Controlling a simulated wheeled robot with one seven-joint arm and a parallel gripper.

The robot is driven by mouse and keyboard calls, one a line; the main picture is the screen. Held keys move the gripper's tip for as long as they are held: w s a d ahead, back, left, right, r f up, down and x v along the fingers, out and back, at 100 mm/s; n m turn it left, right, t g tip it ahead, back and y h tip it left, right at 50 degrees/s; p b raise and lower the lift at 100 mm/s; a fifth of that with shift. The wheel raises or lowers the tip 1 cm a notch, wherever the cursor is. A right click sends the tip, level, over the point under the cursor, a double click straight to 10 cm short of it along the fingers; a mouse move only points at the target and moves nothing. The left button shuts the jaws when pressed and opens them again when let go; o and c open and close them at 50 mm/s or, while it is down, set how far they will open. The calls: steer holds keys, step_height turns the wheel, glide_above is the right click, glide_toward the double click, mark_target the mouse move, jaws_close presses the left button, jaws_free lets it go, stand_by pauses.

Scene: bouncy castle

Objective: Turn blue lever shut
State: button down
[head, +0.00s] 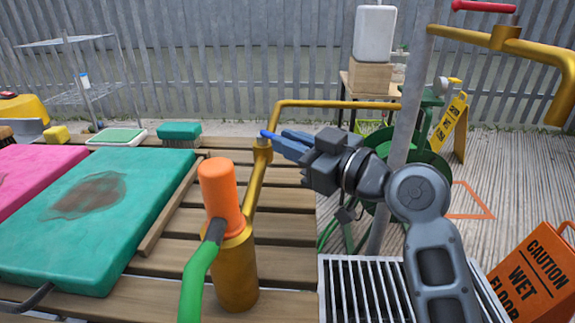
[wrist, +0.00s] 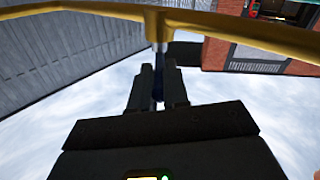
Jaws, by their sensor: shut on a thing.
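The blue lever (head: 267,134) sits on a valve on a yellow pipe (head: 340,104) above the wooden slatted table. My gripper (head: 282,140) reaches in from the right and is shut on the lever, with only the lever's left end showing in the head view. In the wrist view my gripper's two fingers (wrist: 157,88) close around the dark blue lever (wrist: 158,60), just below the yellow pipe (wrist: 90,8). Most of the lever is hidden between the fingers.
An orange cap (head: 220,190) on a brass fitting, with a green hose (head: 200,272), stands in front of the valve. A teal pad (head: 100,220) with a brown stain lies left. A grey post (head: 405,110) and a green reel (head: 430,160) stand close to my arm. An orange caution sign (head: 540,275) stands lower right.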

mark_target(268, 133)
steer(key=shift+w+d+n+g+y+b, duration=0.25)
steer(key=shift+w+n+g+y+b, duration=0.45)
steer(key=shift+n+g+b, duration=0.85)
steer(key=shift+w+d+n+g+y+b, duration=0.25)
steer(key=shift+w+n+g+y+b, duration=0.55)
steer(key=shift+g+b, duration=1.25)
steer(key=shift+w+d+n+g+y+b, duration=0.25)
steer(key=shift+w+n+g+y+b, duration=0.35)
steer(key=shift+n+g+b, duration=1)
steer(key=shift+g, duration=0.4)
steer(key=c, duration=1.2)
jaws_free()
steer(key=shift+o, duration=0.2)
steer(key=d+p, duration=0.1)
steer(key=d, duration=0.6)
steer(key=shift+d+p, duration=0.4)
